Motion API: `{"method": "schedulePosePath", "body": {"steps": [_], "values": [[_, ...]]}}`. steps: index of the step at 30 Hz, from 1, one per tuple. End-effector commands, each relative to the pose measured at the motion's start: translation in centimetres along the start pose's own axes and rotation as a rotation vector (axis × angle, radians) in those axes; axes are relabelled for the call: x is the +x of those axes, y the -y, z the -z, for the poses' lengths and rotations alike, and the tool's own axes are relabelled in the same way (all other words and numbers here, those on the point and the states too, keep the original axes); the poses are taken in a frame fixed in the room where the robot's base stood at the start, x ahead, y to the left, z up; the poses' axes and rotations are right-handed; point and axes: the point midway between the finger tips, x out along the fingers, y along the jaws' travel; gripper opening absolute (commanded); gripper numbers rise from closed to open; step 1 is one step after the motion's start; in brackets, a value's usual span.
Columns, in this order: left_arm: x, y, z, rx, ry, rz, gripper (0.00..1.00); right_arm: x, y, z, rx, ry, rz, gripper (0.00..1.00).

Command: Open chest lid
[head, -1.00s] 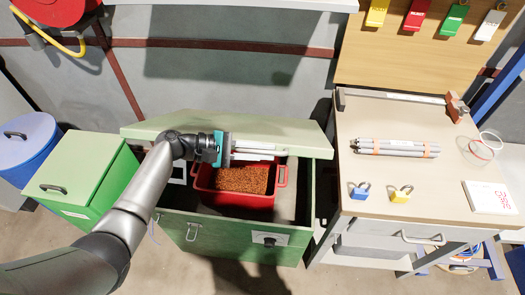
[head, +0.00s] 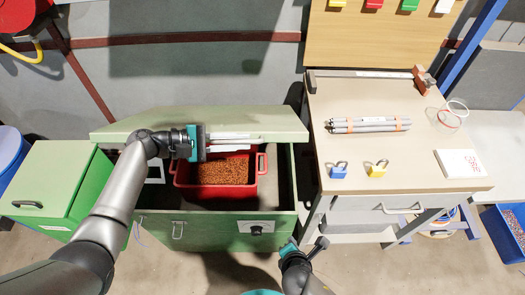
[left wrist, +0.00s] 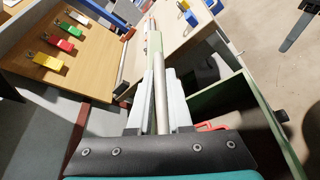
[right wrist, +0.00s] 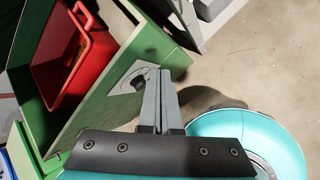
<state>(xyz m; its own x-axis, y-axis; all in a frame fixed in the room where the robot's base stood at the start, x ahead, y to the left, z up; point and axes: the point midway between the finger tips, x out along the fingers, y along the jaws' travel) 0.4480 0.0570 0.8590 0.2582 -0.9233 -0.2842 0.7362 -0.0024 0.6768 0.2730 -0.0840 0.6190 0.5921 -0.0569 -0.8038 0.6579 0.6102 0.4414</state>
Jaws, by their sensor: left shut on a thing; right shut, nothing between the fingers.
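The green chest (head: 205,235) stands at the left of the workbench with its lid (head: 270,118) raised, so the inside shows. Inside the chest is a red bin (head: 220,192) of copper-coloured granules. My right gripper (head: 288,245) is low by the chest's front right corner. In the right wrist view its fingers (right wrist: 158,75) are shut and empty, close to the round-marked latch plate (right wrist: 137,85).
The workbench (head: 420,110) at the right holds grey tubes (head: 370,125), a blue padlock (head: 338,170), a yellow padlock (head: 378,169) and a white sign (head: 460,163). A smaller green box (head: 60,185) stands left of the chest. The floor in front is bare.

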Motion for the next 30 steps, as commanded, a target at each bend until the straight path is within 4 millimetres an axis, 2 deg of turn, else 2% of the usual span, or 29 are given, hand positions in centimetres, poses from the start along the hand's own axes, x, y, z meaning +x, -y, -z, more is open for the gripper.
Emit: {"method": "schedulePosePath", "body": {"steps": [1, 3, 6, 9, 12, 16, 19, 22, 30], "values": [[0.0, 0.0, 0.0, -0.001, -0.001, 0.000, 0.00, -1.0, -2.6, -0.6, -0.119, 0.038, -0.055, 0.00], [0.0, 0.0, 0.0, -0.001, -0.001, 0.000, 0.00, -2.8, -5.9, -1.2, -0.291, 0.103, -0.121, 0.00], [0.0, 0.0, 0.0, -0.001, 0.000, 0.000, 0.00, -5.7, -10.2, -2.1, -0.500, 0.209, -0.199, 0.00], [0.0, 0.0, 0.0, -0.001, 0.000, 0.000, 0.00, -8.6, -13.4, -2.9, -0.659, 0.314, -0.253, 0.00], [0.0, 0.0, 0.0, -0.001, 0.000, 0.000, 0.00, -11.1, -15.7, -3.4, -0.768, 0.399, -0.285, 0.00], [0.0, 0.0, 0.0, -0.001, 0.000, 0.000, 0.00, -13.1, -17.2, -3.9, -0.846, 0.470, -0.302, 0.00], [0.0, 0.0, 0.0, 0.000, 0.000, 0.000, 0.00, -13.5, -17.8, -4.2, -0.871, 0.495, -0.307, 0.00], [0.0, 0.0, 0.0, 0.000, 0.000, 0.000, 0.00, -12.9, -18.3, -4.5, -0.877, 0.500, -0.307, 0.00], [0.0, 0.0, 0.0, 0.000, 0.001, 0.000, 0.00, -8.9, -20.4, -5.8, -0.874, 0.498, -0.306, 0.00]]}}
